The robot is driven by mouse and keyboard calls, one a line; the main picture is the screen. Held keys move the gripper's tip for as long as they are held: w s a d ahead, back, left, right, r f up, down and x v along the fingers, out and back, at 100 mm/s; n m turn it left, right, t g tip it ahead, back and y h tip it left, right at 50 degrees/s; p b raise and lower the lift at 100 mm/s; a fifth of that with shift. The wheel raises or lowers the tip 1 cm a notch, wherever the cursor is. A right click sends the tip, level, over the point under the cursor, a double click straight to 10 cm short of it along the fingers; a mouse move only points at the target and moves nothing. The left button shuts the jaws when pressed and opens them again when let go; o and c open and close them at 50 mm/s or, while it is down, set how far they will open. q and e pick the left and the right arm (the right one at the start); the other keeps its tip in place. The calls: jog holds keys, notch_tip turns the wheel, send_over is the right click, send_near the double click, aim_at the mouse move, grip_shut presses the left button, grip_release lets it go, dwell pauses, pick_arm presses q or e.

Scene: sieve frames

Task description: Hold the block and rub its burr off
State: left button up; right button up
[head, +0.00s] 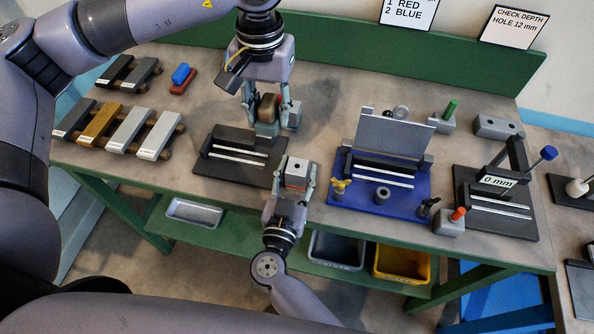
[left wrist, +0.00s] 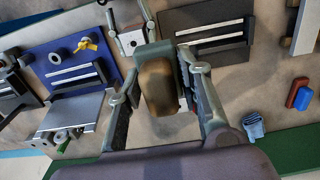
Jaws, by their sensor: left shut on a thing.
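The tool also shows between the fingers in the left wrist view (left wrist: 158,85). The block also shows in the left wrist view (left wrist: 130,40). The tool looks apart from the block. I cannot make out the burr.
A black fixture (head: 215,165) stands left of the block, a blue fixture (head: 345,210) right of it. A gauge stand (head: 465,220) is farther right. Grey and tan bars (head: 128,130) lie at left, with red and blue pieces (head: 182,76) behind. Trays (head: 337,250) sit below.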

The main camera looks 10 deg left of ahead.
grip_shut()
dwell(0.3)
dwell(1.0)
dwell(0.3)
dwell(0.8)
pick_arm(q)
jog(key=shift+s+d, duration=0.15)
jog(key=shift+d, duration=1.7)
send_near(291, 165)
jog(key=shift+f, duration=2.65)
